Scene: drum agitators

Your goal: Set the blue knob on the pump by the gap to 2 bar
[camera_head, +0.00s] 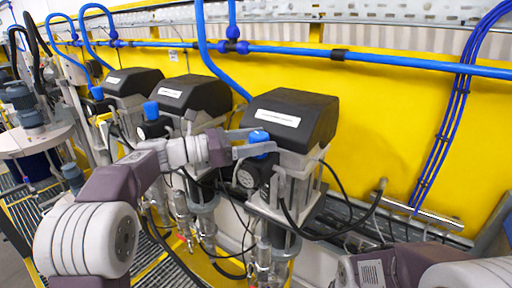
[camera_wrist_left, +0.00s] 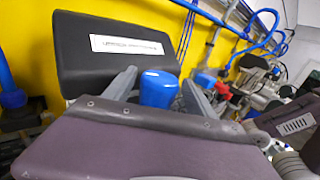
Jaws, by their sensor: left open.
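Three pumps with black covers stand in a row in the head view. The nearest pump (camera_head: 290,117) is the rightmost one. Its blue knob (camera_head: 258,137) sits on its front left side, above a small round gauge (camera_head: 245,178) too small to read. My left gripper (camera_head: 264,141) is open at this knob, with a finger on either side. In the left wrist view the blue knob (camera_wrist_left: 158,89) stands between the two grey fingers, under the black cover (camera_wrist_left: 112,60). I cannot tell whether the fingers touch it. My right gripper is not in view.
The middle pump (camera_head: 192,95) and far pump (camera_head: 132,81) have blue knobs too. A yellow wall (camera_head: 385,120) with a blue pipe (camera_head: 420,65) runs behind. Black cables hang around the nearest pump.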

